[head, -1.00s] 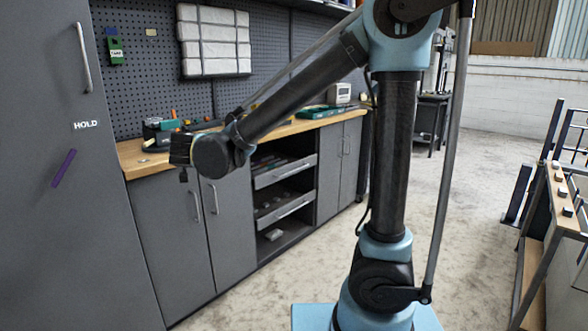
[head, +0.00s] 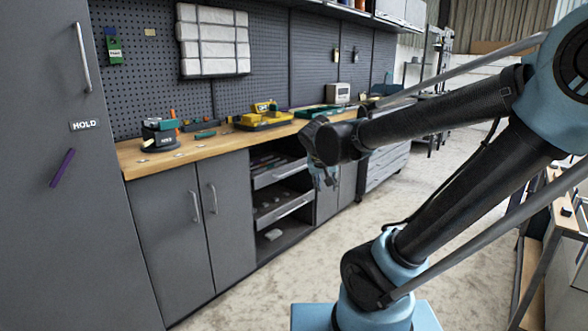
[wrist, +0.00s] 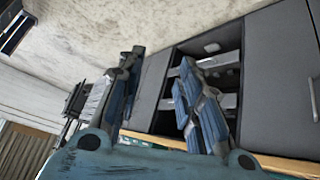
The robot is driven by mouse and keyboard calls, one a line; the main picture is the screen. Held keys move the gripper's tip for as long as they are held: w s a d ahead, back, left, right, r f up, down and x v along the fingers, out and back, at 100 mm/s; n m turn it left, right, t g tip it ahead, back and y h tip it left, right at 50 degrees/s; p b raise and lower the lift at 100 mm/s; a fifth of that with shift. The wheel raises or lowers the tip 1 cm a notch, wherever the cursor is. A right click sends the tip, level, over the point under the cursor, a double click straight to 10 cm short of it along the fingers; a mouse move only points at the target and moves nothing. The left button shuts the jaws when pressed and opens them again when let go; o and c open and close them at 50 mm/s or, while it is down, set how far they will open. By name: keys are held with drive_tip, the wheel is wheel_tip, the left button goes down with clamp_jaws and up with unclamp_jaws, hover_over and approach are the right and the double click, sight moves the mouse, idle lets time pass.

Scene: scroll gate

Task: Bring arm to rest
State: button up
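My arm is raised in the head view, its dark forearm reaching left from a blue elbow at the upper right. My gripper (head: 325,178) hangs at the forearm's end, in front of the open drawers of the workbench and clear of them. In the wrist view my gripper (wrist: 162,62) shows two blue fingers standing well apart, with nothing between them. Part of the gripper is dark and small in the head view.
A wooden-topped workbench (head: 150,160) runs along the pegboard wall, with a dark green-topped device (head: 158,134) and a yellow tool (head: 264,115) on it. A grey cabinet (head: 60,230) marked HOLD stands at left. A rack (head: 545,260) stands at right. Bare floor lies between.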

drive_tip(key=s+d+f+g, duration=0.1)
drive_tip(key=s+d+f, duration=0.1)
drive_tip(key=s, duration=0.4)
drive_tip(key=s+d+f+n+g+y, duration=0.1)
drive_tip(key=s+d+f+g, duration=0.1)
drive_tip(key=s+f, duration=0.3)
drive_tip(key=s+d+f+g+y, duration=0.1)
drive_tip(key=s+d+f, duration=0.2)
drive_tip(key=s, duration=0.4)
drive_tip(key=shift+s+d+f+g, duration=0.15)
drive_tip(key=shift+d+f+g, duration=0.25)
drive_tip(key=shift+d, duration=0.2)
